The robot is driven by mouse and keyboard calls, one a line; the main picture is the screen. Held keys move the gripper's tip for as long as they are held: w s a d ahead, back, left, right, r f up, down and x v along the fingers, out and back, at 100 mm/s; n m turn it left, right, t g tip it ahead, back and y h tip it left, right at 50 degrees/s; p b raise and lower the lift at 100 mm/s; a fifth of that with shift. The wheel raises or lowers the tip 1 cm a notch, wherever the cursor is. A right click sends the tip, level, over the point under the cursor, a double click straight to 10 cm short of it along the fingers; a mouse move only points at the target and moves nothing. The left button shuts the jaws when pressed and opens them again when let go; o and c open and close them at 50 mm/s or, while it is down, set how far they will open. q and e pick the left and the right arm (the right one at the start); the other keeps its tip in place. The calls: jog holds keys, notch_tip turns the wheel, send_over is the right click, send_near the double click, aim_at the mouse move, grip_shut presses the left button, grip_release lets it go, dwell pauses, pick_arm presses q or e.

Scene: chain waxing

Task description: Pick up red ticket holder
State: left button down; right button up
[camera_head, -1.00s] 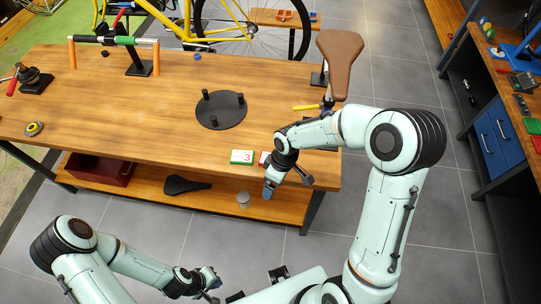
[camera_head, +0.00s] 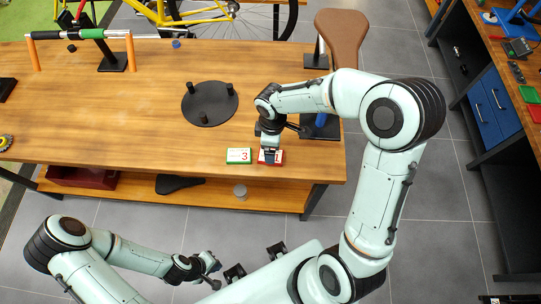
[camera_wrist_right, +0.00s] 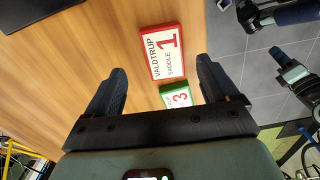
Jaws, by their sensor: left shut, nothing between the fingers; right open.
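The red ticket holder (camera_head: 279,158), a small red-framed white card, lies on the wooden table near its front right edge. My right gripper (camera_head: 270,149) is over it and hides part of it. In the right wrist view the red ticket holder (camera_wrist_right: 163,54) reads "VALDTRUP SADDLE 1". It lies ahead of and between the open fingers of my right gripper (camera_wrist_right: 159,75), with nothing held. My left gripper (camera_head: 210,270) is shut and empty, low in front of the table.
A black round stand with pegs (camera_head: 208,104) is on the table, left of my right gripper. A brown bicycle saddle (camera_head: 341,35) stands on a post at the table's right end. A black saddle (camera_head: 180,184) and a grey cup (camera_head: 240,192) are on the lower shelf.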

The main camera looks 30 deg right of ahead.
jog(key=f, duration=0.5)
jog(key=shift+s+a, duration=0.15)
jog(key=shift+a, duration=0.15)
jog(key=c, duration=1.1)
jog(key=shift+c, duration=0.2)
jog(key=shift+r, duration=0.1)
